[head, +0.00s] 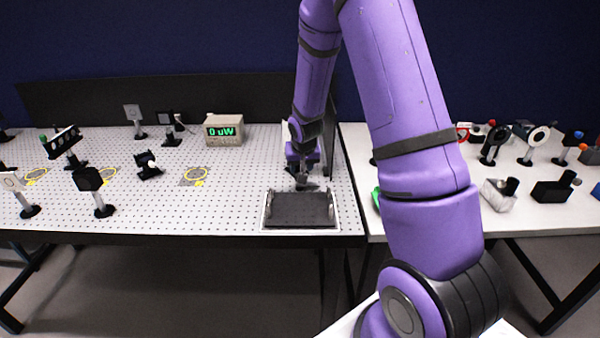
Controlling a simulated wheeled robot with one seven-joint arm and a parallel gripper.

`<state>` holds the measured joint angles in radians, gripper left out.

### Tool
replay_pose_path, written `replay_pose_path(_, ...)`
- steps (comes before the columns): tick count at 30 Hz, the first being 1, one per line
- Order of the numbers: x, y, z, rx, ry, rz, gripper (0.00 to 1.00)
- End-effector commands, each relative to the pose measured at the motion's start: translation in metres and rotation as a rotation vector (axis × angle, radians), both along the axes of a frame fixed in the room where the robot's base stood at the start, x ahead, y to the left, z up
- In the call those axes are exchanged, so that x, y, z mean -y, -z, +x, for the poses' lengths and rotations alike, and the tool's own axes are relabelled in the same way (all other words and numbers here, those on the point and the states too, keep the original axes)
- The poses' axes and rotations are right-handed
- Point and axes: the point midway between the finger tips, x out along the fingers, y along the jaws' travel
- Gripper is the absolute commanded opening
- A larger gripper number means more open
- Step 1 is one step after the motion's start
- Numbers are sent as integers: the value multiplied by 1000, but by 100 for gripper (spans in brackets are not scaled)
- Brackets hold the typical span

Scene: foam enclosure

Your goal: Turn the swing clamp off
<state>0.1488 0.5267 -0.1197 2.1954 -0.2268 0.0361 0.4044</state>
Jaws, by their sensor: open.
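A dark rectangular foam slab (300,212) lies in a light metal frame near the front right edge of the perforated table. Small metal fittings stand at its left side (268,205) and right side (331,206); they look like clamps, but they are too small to tell which is the swing clamp or how it is set. My gripper (303,182) points down at the far edge of the slab, between the two fittings. It is open, with nothing seen between its fingers. Whether it touches the slab cannot be told.
A dark upright panel (334,158) stands just right of my gripper. A power meter (224,130) reads "0 uW" at the back. Several optics on posts stand on the left of the table. A white table (480,222) with more optics is on the right. The board left of the slab is clear.

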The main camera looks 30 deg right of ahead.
Motion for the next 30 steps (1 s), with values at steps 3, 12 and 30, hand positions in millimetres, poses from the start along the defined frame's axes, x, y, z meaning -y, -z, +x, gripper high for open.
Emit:
replay_pose_path(3, -3, -20, -6, 4, -1, -1, 44)
replay_pose_path(12, -9, -49, -18, 1, 0, 0, 44)
replay_pose_path(30, -9, -53, -20, 0, -1, 0, 44)
